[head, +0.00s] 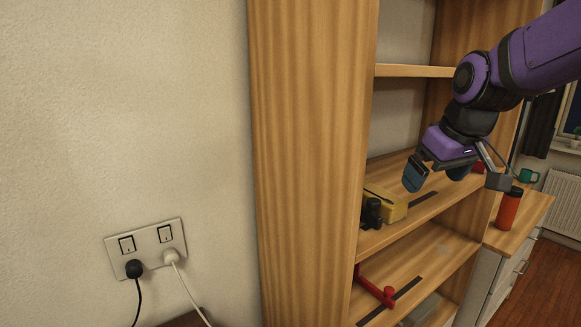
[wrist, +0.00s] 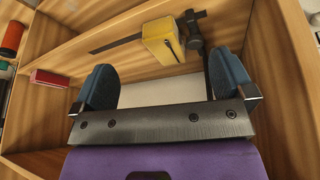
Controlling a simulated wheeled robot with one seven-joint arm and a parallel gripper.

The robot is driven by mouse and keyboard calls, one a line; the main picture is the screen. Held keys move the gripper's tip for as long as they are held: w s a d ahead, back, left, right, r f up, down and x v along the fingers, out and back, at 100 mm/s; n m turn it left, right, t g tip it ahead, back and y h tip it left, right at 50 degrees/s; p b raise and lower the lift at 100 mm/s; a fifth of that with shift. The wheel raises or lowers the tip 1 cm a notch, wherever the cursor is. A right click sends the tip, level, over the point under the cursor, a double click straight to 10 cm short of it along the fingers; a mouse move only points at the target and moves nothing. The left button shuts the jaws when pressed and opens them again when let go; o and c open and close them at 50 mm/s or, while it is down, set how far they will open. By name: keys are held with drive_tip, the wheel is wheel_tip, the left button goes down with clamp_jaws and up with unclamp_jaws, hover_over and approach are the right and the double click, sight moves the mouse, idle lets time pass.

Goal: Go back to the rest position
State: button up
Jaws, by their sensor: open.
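My gripper (head: 436,178) hangs at the end of my purple arm in front of the wooden shelf unit (head: 312,150). It points down toward a middle shelf, its two blue fingers spread with nothing between them. In the wrist view the gripper (wrist: 165,85) is also open and empty. A yellow box (head: 388,207) stands on the shelf beyond the fingers, apart from them. It also shows in the wrist view (wrist: 163,42).
A dark object (head: 371,212) stands beside the yellow box. A red tool-like object (head: 377,289) lies on the shelf below. A red block (wrist: 48,79) shows in the wrist view. An orange bottle (head: 508,208) and a green mug (head: 528,175) stand on the cabinet at right. A socket plate (head: 147,244) with two plugs is on the left wall.

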drive_tip(key=s+d+m, duration=0.1)
drive_tip(key=s+d, duration=0.1)
drive_tip(key=s, duration=0.7)
drive_tip(key=s+d+m, duration=0.2)
drive_tip(key=s, duration=0.7)
drive_tip(key=shift+m+t+h, duration=0.3)
drive_tip(key=shift+h, duration=0.1)
drive_tip(key=shift+s+d+f, duration=0.1)
drive_tip(key=shift+s+d, duration=0.1)
drive_tip(key=shift+s, duration=0.15)
drive_tip(key=shift+c, duration=0.2)
